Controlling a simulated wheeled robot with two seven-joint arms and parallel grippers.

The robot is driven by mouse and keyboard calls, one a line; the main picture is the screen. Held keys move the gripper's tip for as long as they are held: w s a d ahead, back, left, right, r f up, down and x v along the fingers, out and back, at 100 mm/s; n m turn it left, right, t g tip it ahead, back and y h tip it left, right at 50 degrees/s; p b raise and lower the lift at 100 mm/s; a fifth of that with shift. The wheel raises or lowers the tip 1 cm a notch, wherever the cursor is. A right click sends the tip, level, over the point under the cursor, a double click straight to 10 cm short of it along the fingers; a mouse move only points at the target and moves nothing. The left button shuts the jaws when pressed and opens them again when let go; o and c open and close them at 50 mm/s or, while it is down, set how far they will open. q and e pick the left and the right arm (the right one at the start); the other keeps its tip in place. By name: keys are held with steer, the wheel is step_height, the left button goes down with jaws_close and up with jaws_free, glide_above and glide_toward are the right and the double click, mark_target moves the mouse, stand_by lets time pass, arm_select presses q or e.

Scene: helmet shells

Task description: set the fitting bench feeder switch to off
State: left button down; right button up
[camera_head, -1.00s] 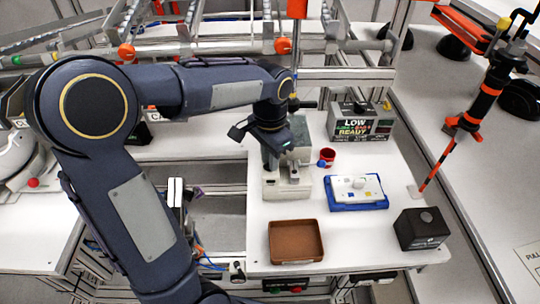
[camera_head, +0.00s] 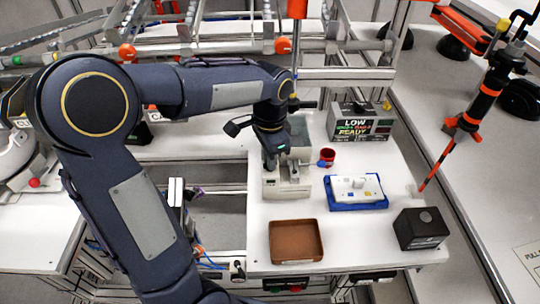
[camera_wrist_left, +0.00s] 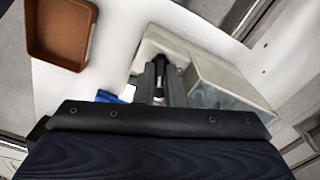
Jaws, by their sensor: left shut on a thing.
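The fitting bench feeder, a pale beige-grey box (camera_head: 286,186), stands on the white bench in the head view. It also shows in the wrist view (camera_wrist_left: 225,80). My left gripper (camera_head: 272,166) points down at the feeder's top. In the wrist view its two grey fingers (camera_wrist_left: 160,72) are close together at the feeder, shut on a small dark piece that looks like the switch. The fingers hide most of that piece, and I cannot read its setting. My right gripper is in neither view.
A brown tray (camera_head: 296,240) lies in front of the feeder. A blue tray (camera_head: 341,205) with white parts, a red cup (camera_head: 327,156) and a black box (camera_head: 421,229) are to the right. A sign box reading LOW and READY (camera_head: 361,122) stands behind.

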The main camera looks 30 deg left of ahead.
arm_select(q)
steer(key=shift+m, duration=2.1)
steer(key=shift+p, duration=0.3)
steer(key=c, duration=1.8)
jaws_free()
step_height(320, 180, up, 8)
steer(key=shift+f+b, duration=0.1)
steer(key=shift+b, duration=0.25)
